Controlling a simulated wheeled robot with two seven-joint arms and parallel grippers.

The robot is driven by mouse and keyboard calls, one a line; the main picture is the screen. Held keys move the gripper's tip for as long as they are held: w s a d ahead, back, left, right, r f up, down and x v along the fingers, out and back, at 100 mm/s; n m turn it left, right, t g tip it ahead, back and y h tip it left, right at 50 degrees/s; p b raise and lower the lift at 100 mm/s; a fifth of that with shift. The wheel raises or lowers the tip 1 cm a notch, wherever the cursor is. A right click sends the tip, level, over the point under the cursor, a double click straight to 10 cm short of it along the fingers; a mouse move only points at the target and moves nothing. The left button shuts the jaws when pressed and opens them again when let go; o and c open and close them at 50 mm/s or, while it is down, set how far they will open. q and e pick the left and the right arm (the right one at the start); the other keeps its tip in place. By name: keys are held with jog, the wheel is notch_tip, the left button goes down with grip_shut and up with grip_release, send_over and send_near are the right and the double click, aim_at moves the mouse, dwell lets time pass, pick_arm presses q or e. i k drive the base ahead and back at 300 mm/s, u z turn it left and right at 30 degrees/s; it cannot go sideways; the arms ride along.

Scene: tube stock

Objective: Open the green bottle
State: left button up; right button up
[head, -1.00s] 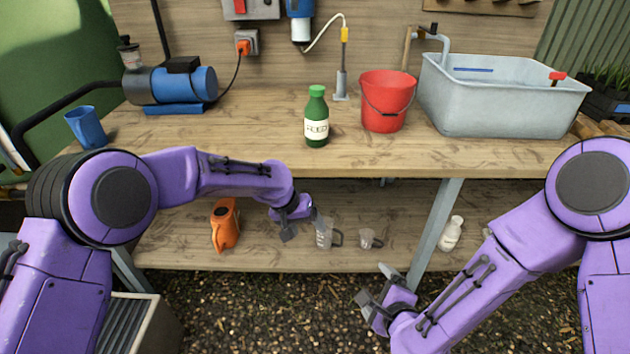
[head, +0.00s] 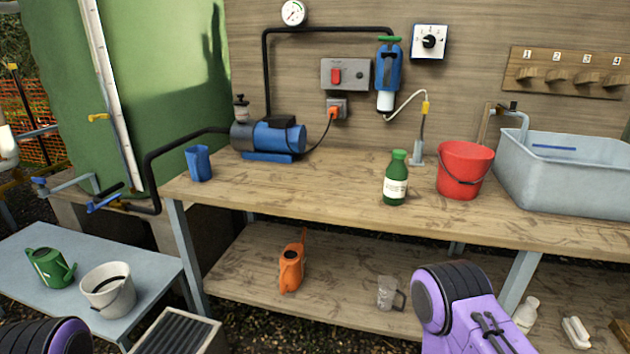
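The green bottle (head: 396,178) stands upright on the wooden workbench, left of the red bucket. It has a white label and a green cap (head: 398,155) on top. No gripper touches it. Purple links of my arms show at the bottom edge of the head view, one at the lower left and one right of the middle. Both of my grippers are out of view.
The workbench (head: 320,200) carries a blue cup (head: 199,163), a blue pump (head: 279,138), a red bucket (head: 464,170) and a grey sink (head: 565,185). An orange watering can (head: 291,267) and a clear jug (head: 388,293) stand on the lower shelf. The bench's front middle is clear.

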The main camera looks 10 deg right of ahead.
aim_at(396, 173)
jog(key=u, duration=0.65)
jog(key=i, duration=0.9)
jog(key=z, duration=1.25)
